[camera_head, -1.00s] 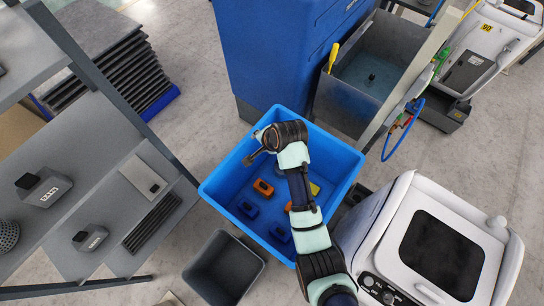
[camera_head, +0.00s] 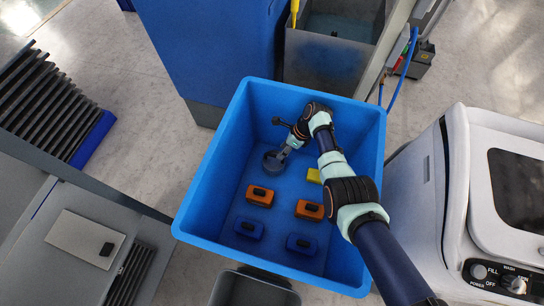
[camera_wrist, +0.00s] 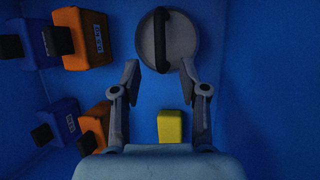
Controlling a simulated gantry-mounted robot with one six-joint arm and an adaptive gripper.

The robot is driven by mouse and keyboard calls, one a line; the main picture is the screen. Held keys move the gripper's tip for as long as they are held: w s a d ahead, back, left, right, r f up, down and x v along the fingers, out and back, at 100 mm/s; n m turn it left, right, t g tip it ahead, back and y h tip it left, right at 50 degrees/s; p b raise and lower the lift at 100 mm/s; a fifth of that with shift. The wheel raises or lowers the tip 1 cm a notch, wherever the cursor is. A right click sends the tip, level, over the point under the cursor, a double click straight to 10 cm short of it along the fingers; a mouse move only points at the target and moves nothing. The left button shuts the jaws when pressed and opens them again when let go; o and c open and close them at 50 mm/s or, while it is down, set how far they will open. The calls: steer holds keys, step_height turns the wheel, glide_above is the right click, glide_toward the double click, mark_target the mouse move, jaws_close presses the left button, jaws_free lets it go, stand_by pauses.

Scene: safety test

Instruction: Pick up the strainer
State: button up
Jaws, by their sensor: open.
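A round grey disc with a black bar handle, which looks like the strainer (camera_wrist: 149,45), lies in the blue bin (camera_head: 195,200). It also shows in the head view (camera_head: 273,163), partly covered by my gripper. My gripper (camera_wrist: 160,69) is open and empty. In the wrist view its fingertips stand apart, one on each side of the handle's near end. I cannot tell their height above the disc. In the head view my gripper (camera_head: 284,150) hangs inside the bin, over the disc's upper right edge.
Orange blocks (camera_head: 260,195) and blue blocks (camera_head: 248,228) with black knobs lie in the bin beside the disc. A yellow block (camera_head: 314,176) lies close to my arm. The bin's walls rise around all of these. A dark bin (camera_head: 252,290) stands in front, a white machine (camera_head: 455,190) at right.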

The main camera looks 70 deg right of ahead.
mark_target(274, 161)
steer(key=shift+w+a+f, duration=0.2)
steer(key=shift+w+f, duration=0.05)
steer(key=shift+f, duration=0.3)
steer(key=b+x, duration=0.4)
steer(key=x, duration=0.1)
steer(key=shift+w+d+b, duration=0.15)
steer(key=shift+w+b, duration=0.05)
steer(key=shift+b, duration=0.15)
steer(key=shift+r, duration=0.1)
jaws_close()
